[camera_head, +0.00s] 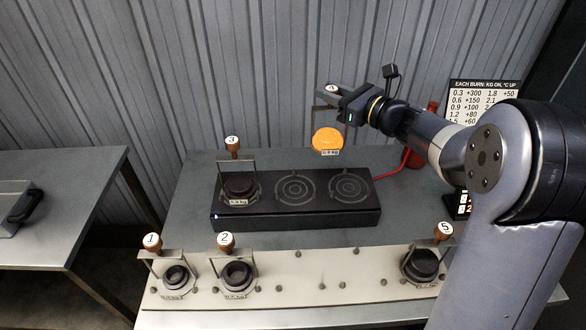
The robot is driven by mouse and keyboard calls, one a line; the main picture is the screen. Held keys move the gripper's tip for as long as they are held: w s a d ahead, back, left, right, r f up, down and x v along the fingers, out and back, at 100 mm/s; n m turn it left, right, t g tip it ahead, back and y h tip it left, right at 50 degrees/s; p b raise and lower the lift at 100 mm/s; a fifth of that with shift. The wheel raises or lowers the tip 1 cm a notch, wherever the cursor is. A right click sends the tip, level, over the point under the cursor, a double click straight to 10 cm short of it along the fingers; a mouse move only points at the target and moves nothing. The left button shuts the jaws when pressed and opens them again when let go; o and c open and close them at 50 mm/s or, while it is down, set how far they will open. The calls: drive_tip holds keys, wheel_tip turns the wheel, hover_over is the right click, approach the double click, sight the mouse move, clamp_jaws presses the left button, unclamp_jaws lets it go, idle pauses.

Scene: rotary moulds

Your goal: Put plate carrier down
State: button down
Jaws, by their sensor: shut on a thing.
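My gripper (328,91) is shut on the knob of a plate carrier, whose white top seems to read 4. The carrier hangs upright in the air with a glowing orange plate (326,139) and a small weight label below it. In the picture it appears above the black burner unit (325,217), apart from it. Carrier 3 (239,186) stands on the left burner. The middle burner (295,187) and right burner (349,186) are empty. Carrier 1 (175,277), carrier 2 (238,275) and carrier 5 (425,264) stand on the pale rack (290,268) in front.
The rack has a free stretch with several small pegs between carriers 2 and 5. A burn chart (484,100), a red bottle-like object (419,152) and a red cable (393,174) are at the back right. A separate table (70,180) stands at left.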

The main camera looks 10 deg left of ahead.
drive_tip(key=w+a+f+b, duration=0.4)
drive_tip(key=w+a, duration=0.1)
drive_tip(key=a, duration=0.6)
wheel_tip(320, 180, down, 9)
drive_tip(key=shift+w+f, duration=0.2)
drive_tip(key=shift+w, duration=0.05)
drive_tip(key=c, duration=1.6)
unclamp_jaws()
drive_tip(key=shift+f+b, duration=0.3)
drive_tip(key=shift+b, duration=0.05)
drive_tip(key=o, duration=0.5)
